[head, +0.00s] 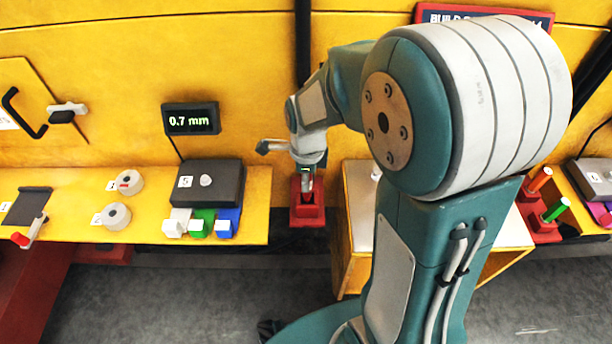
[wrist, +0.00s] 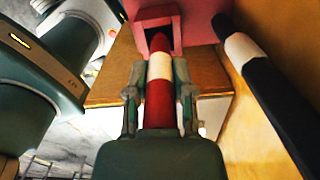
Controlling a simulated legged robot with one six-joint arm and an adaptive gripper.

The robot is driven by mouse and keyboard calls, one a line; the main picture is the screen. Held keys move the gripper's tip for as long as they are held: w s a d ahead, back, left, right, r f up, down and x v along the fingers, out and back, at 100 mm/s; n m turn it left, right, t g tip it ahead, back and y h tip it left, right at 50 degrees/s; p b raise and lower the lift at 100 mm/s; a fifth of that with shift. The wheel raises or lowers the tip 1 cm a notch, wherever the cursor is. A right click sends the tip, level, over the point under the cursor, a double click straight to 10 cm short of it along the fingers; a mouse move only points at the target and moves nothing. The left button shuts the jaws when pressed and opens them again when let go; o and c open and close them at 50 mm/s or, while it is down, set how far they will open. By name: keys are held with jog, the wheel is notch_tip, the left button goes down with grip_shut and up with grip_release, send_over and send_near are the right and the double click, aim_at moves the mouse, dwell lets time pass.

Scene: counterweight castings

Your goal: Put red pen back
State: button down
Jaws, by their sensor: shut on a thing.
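The red pen (wrist: 158,108), with a white band, lies between the two fingers of my gripper (wrist: 157,78) in the wrist view. My gripper is shut on it. In the head view my gripper (head: 307,182) is low over a red holder block (head: 307,216) at the bench edge. The pen is too small to make out clearly there.
An orange pen (head: 541,179) and a green pen (head: 556,209) stand in red holders at right. Left are a dark box (head: 202,183), colored blocks (head: 203,223) and tape rolls (head: 118,216). A black bar with a white band (wrist: 275,95) runs close right of my gripper.

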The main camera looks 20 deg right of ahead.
jog(key=shift+f, duration=1.75)
dwell(0.6)
jog(key=shift+c, duration=2)
grip_release()
notch_tip(320, 180, up, 19)
